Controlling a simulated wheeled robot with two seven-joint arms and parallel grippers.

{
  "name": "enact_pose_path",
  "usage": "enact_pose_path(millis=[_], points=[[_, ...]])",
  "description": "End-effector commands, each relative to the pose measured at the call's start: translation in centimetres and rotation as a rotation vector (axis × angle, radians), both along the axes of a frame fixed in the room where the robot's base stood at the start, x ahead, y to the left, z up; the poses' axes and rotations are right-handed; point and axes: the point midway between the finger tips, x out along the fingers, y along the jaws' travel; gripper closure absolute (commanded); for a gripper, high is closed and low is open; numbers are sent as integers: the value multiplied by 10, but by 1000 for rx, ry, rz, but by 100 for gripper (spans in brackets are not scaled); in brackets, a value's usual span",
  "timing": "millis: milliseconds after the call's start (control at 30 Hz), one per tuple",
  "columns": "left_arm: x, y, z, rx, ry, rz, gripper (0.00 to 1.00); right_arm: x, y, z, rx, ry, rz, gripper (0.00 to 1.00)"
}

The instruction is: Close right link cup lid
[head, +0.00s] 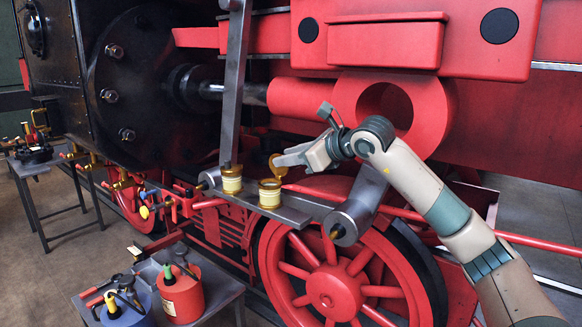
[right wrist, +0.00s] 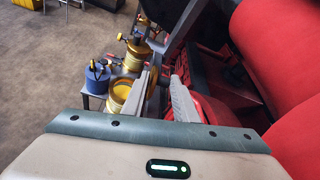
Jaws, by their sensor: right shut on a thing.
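The right link cup (head: 270,195) is a brass cup with a pale band on the grey link bar. Its top is uncovered. Its gold lid (head: 275,170) stands tilted up above the cup's right side. My right gripper (head: 281,160) reaches in from the right and is shut on the lid. In the right wrist view, the lid (right wrist: 153,88) shows nearly edge-on between the fingers, beside the open cup (right wrist: 118,94). The left link cup (head: 231,181) stands to the left with its top covered. My left gripper is not in view.
An upright grey rod (head: 235,85) rises behind the left cup. The red cylinder (head: 385,105) and red wheel (head: 330,285) lie close to my right arm. A small table holds a red can (head: 181,295) and a blue can (head: 124,312). Open floor lies left.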

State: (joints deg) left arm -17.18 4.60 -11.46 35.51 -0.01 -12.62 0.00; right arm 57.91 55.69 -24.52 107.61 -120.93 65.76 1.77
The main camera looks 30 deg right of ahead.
Motion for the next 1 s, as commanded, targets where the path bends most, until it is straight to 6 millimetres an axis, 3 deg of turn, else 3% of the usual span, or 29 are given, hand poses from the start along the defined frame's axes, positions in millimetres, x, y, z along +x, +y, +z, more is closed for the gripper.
enact_pose_path(millis=[33, 100, 400, 1000], points=[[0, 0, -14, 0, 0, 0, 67, -1, 1, -4, -35, -21, -3, 96], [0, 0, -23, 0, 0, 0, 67, -2, 3, -3, -85, -42, -4, 96], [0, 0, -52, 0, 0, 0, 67, -6, 14, 0, -260, -115, -5, 96], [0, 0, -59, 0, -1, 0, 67, -8, 16, 5, -325, -142, -8, 96]])
